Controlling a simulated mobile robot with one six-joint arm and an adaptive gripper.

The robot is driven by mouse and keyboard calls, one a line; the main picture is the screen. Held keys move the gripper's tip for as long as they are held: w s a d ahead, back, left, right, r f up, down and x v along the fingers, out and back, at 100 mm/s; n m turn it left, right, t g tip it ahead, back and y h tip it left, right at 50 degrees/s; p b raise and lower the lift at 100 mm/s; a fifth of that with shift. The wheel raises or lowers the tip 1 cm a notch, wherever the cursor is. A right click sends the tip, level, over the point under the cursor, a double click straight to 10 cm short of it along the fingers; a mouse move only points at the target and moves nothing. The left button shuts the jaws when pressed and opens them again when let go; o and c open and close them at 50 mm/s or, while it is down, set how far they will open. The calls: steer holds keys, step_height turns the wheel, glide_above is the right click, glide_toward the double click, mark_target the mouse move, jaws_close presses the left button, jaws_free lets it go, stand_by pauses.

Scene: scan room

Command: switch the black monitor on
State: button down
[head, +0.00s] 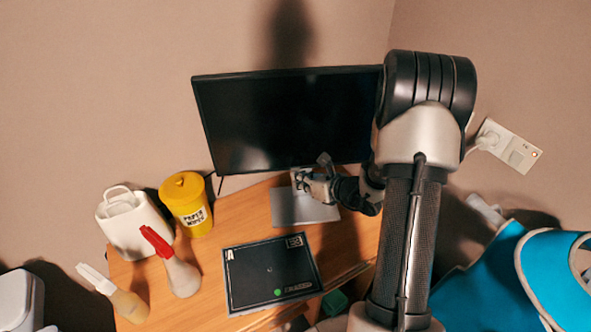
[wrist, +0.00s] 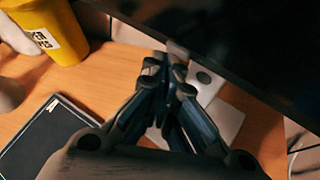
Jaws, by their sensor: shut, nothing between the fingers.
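The black monitor (head: 275,120) stands on a wooden desk at the back, its screen dark. Its silver stand base (head: 298,212) rests on the desk below it. My arm hides the monitor's right end in the head view. My gripper (head: 308,177) is shut and empty in front of the monitor's lower edge. In the wrist view my gripper (wrist: 166,64) has its fingertips close to the lower edge of the monitor (wrist: 255,45), beside the stand (wrist: 205,78). I cannot tell whether they touch it. No power button is clearly visible.
A black flat case (head: 270,272) lies on the desk (head: 225,225) in front. A wall socket (head: 512,147) and blue fabric (head: 485,275) are at right.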

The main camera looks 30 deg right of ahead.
steer(key=shift+w+d, duration=0.15)
steer(key=shift+w, duration=0.2)
stand_by(0.3)
steer(key=shift+s, duration=0.2)
steer(key=shift+s+a, duration=0.3)
steer(key=shift+s, duration=0.3)
steer(key=shift+b, duration=0.3)
steer(key=s, duration=0.1)
steer(key=s+a, duration=0.1)
steer(key=s, duration=0.1)
steer(key=s+b, duration=0.1)
steer(key=shift+s+a, duration=0.35)
steer(key=shift+r, duration=0.1)
stand_by(0.5)
